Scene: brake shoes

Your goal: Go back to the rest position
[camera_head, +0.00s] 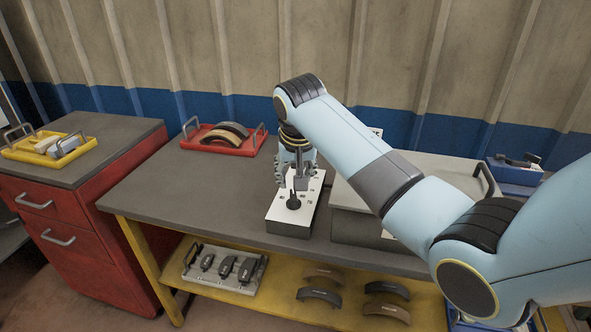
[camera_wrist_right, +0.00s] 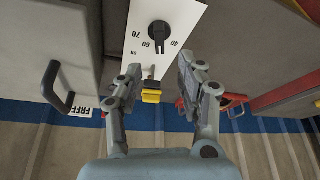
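My right arm reaches across the head view from the right. Its gripper (camera_head: 298,178) points down over a control box with a white top panel (camera_head: 313,196). The panel has a black knob (camera_head: 293,202), which also shows in the wrist view (camera_wrist_right: 159,33) beside printed numbers. In the wrist view my right gripper (camera_wrist_right: 161,72) has its two fingers spread apart. A small yellow and black switch (camera_wrist_right: 151,92) on the panel lies between the fingers with gaps on both sides. In the head view the gripper hides the back part of the panel. My left gripper is not in view.
A red tray (camera_head: 240,148) with brake shoes stands left of the box. A grey lidded case (camera_head: 350,215) stands close on the right, partly behind my arm. The grey tabletop (camera_head: 190,195) is clear at left. Several brake shoes lie on the yellow lower shelf (camera_head: 275,300).

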